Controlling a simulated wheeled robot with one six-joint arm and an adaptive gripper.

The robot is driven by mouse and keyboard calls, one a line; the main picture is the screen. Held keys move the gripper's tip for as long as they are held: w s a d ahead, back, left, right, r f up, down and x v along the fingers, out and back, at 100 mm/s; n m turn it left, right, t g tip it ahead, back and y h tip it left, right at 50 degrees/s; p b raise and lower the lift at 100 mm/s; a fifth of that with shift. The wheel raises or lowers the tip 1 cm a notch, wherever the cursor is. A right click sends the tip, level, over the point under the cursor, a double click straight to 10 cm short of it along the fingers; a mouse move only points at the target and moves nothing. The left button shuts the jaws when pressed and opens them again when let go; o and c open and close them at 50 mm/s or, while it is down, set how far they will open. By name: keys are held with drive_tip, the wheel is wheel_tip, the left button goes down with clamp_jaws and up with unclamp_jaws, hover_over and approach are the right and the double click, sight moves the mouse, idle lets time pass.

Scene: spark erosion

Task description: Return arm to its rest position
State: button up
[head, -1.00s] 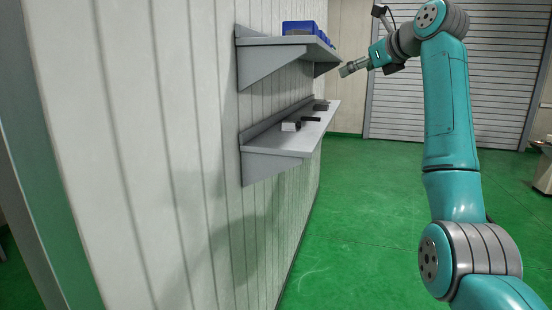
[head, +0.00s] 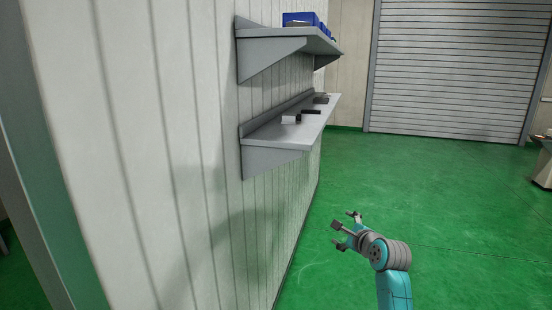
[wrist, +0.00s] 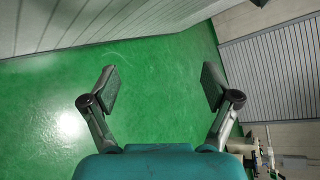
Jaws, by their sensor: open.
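My gripper (head: 337,234) is low in front of me in the head view, to the right of the panelled wall and below the shelves. In the wrist view my gripper (wrist: 158,88) shows its two fingers spread wide apart, with only green floor between them. It is open and holds nothing. Most of my arm lies below the head view's lower edge.
A lower shelf (head: 270,137) on the wall (head: 150,150) carries several small dark and grey blocks. An upper shelf (head: 285,40) carries blue bins (head: 300,18). The green floor (head: 450,190) is clear towards the roller door (head: 455,70). A table edge (head: 545,165) shows at the right.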

drive_tip(key=s+f+n+h, duration=0.1)
drive_tip(key=s+f+n, duration=0.3)
drive_tip(key=s+f, duration=1.25)
drive_tip(key=s+a+f+n+h, duration=0.1)
drive_tip(key=s+f+n, duration=0.1)
drive_tip(key=s+f, duration=0.5)
drive_tip(key=s+a+f+n+h, duration=0.1)
drive_tip(key=s+f+n, duration=0.2)
drive_tip(key=s, duration=0.7)
drive_tip(key=s+r+n, duration=0.2)
drive_tip(key=s+n, duration=0.4)
drive_tip(key=s, duration=1.6)
drive_tip(key=s+r+n+t, duration=0.1)
drive_tip(key=s+r+n, duration=0.6)
drive_tip(key=s+r, duration=0.3)
drive_tip(key=v, duration=0.4)
drive_tip(key=shift+s+a+f, duration=0.3)
drive_tip(key=shift+s+f, duration=0.05)
